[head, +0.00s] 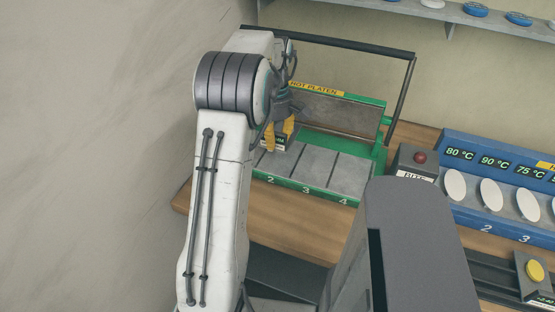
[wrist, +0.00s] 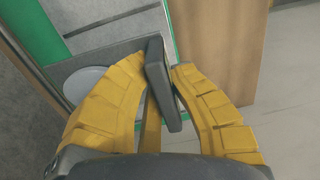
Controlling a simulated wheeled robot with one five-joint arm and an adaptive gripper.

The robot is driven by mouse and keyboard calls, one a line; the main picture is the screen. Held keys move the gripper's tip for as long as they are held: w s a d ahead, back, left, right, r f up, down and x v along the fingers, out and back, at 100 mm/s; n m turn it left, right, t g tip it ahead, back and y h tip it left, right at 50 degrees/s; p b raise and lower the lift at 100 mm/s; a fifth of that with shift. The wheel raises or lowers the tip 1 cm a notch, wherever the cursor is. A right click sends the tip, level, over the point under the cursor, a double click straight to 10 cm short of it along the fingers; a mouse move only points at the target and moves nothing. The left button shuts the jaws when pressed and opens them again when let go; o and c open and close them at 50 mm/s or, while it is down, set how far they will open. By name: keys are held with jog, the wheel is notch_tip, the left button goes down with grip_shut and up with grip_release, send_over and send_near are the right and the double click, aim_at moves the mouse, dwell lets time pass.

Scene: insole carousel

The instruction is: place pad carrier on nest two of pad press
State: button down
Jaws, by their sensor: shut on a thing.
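The pad press (head: 318,193) has a green frame, a raised grey platen under a yellow "HOT PLATEN" label, and grey nests marked 2, 3 and 4. My arm hides its left end. My gripper (head: 279,132), with yellow fingers, is over the left part of the press, at the back of nest two (head: 283,163). In the wrist view my gripper (wrist: 160,75) is shut on a dark upright grip of the pad carrier (wrist: 118,55), a grey plate with a pale oval pad. The carrier's small dark display (head: 273,141) shows under the fingers. I cannot tell whether the carrier touches the nest.
A red button box (head: 418,160) stands right of the press. Beyond it is a blue rack (head: 455,205) with pale oval pads and temperature displays. A yellow button (head: 535,270) is at lower right. A black bar (head: 340,41) runs above the press. Wooden bench (head: 270,225) is bare in front.

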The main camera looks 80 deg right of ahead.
jog(key=p, duration=0.2)
send_over(275, 169)
jog(key=shift+d+f, duration=0.15)
jog(key=shift+f, duration=3.85)
jog(key=c, duration=1.2)
grip_release()
jog(key=shift+c, duration=0.2)
jog(key=shift+r, duration=0.1)
jog(key=r, duration=0.3)
jog(key=r+b, duration=0.1)
jog(key=r, duration=0.3)
jog(key=r+b, duration=0.1)
jog(key=r, duration=0.3)
jog(key=shift+d+r, duration=0.25)
jog(key=shift+d, duration=0.1)
jog(key=shift+r, duration=0.2)
